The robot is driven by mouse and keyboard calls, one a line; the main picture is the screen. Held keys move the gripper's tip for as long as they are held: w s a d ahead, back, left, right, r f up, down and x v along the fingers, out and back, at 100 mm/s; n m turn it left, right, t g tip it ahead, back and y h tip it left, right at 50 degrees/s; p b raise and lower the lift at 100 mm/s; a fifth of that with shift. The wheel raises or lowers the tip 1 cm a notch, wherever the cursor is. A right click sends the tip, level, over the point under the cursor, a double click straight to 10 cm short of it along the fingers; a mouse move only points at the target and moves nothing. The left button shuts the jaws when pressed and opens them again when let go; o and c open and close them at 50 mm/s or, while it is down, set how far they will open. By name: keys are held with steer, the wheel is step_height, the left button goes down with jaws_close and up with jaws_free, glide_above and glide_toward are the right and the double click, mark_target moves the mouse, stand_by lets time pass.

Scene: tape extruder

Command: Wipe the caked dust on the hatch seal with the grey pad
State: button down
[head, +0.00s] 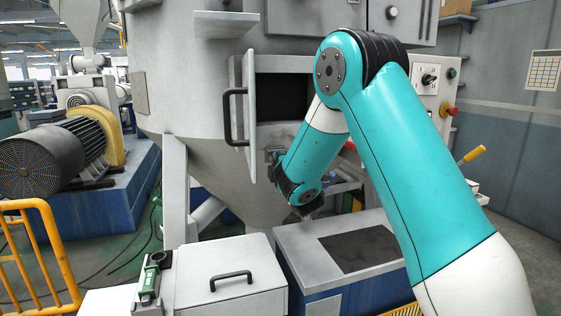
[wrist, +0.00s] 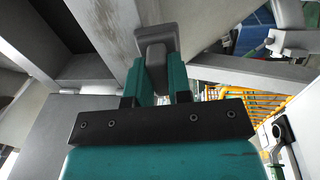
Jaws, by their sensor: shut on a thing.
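My gripper (wrist: 155,78) is shut on the grip of the grey pad (wrist: 156,38); the wider dark grey block sits beyond the fingertips. In the wrist view the pad overlaps a pale grey panel edge; I cannot tell whether it touches. The hatch opening (head: 283,97) is dark inside, and its door (head: 249,120) stands open to its left. The opening seems to show at the upper left of the wrist view (wrist: 62,24). In the head view my arm hides part of the hatch's lower right. I cannot make out the seal or caked dust clearly.
A black handle (head: 229,117) sticks out from the door. Below are a white-lidded box (head: 232,268) and a bench with a dark top panel (head: 360,250). A control panel with a red button (head: 447,109) is at right. A yellow railing (head: 40,255) stands at left.

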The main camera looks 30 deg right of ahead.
steer(key=shift+r, duration=0.1)
step_height(320, 180, up, 10)
steer(key=p, duration=1)
steer(key=shift+r, duration=0.25)
steer(key=shift+f, duration=0.1)
steer(key=shift+s+f+b, duration=0.1)
steer(key=shift+f+b, duration=0.1)
steer(key=shift+b, duration=0.1)
steer(key=shift+r, duration=0.1)
steer(key=shift+d+r+p, duration=0.2)
steer(key=shift+d+p, duration=0.1)
steer(key=shift+p, duration=0.6)
steer(key=d+p, duration=0.1)
steer(key=p, duration=0.1)
steer(key=s+d+p, duration=0.1)
steer(key=p, duration=0.1)
steer(key=d+p, duration=0.1)
steer(key=p, duration=0.1)
steer(key=shift+s+d+f, duration=0.15)
steer(key=shift+d+f, duration=0.25)
